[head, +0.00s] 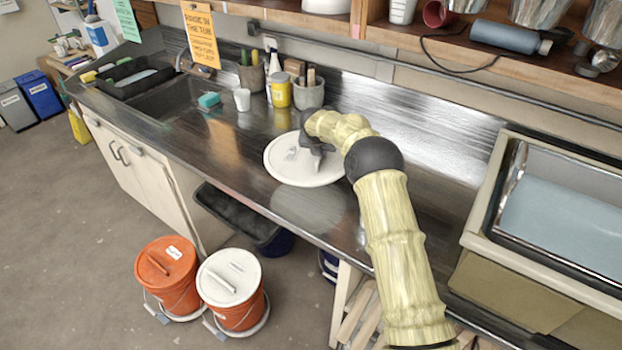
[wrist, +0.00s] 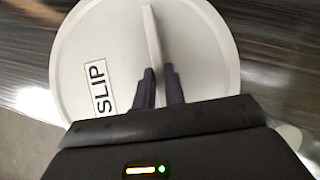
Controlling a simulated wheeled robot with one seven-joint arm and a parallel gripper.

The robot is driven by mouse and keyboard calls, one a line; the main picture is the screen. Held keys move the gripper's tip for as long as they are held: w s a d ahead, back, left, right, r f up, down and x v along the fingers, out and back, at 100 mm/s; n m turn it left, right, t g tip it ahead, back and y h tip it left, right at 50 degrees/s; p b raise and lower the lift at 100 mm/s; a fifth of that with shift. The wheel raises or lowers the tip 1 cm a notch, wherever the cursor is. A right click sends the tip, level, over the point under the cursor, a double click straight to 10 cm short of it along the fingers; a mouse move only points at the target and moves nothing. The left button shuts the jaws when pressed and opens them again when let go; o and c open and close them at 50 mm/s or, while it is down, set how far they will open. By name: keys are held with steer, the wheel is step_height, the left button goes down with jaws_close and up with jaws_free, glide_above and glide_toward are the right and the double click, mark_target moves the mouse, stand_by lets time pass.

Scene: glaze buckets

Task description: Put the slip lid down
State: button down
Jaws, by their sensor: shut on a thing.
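The slip lid (head: 290,172) is a round white disc with a raised bar handle, over the metal counter near its front edge. In the wrist view the slip lid (wrist: 205,60) fills the middle and carries a label reading SLIP. My gripper (head: 318,150) is shut on the lid's handle; in the wrist view its two dark fingers (wrist: 160,85) pinch the handle's near end. A reflection of the lid shows on the counter below it. I cannot tell exactly how far the lid is above the counter.
An orange bucket with orange lid (head: 166,270) and an orange bucket with white lid (head: 232,284) stand on the floor. A white cup (head: 242,99), yellow jar (head: 281,91) and grey tool pot (head: 308,92) stand behind. The sink (head: 180,100) is left; a tub (head: 560,215) is right.

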mark_target(317, 162)
step_height(317, 162, down, 6)
steer(key=shift+r+p, duration=0.1)
steer(key=shift+p, duration=0.6)
steer(key=shift+f+p, duration=0.65)
steer(key=shift+f, duration=1.2)
steer(key=shift+f, duration=0.15)
steer(key=c, duration=1.5)
jaws_free()
steer(key=shift+r, duration=0.2)
steer(key=shift+b+v, duration=1.5)
steer(key=shift+v, duration=4.45)
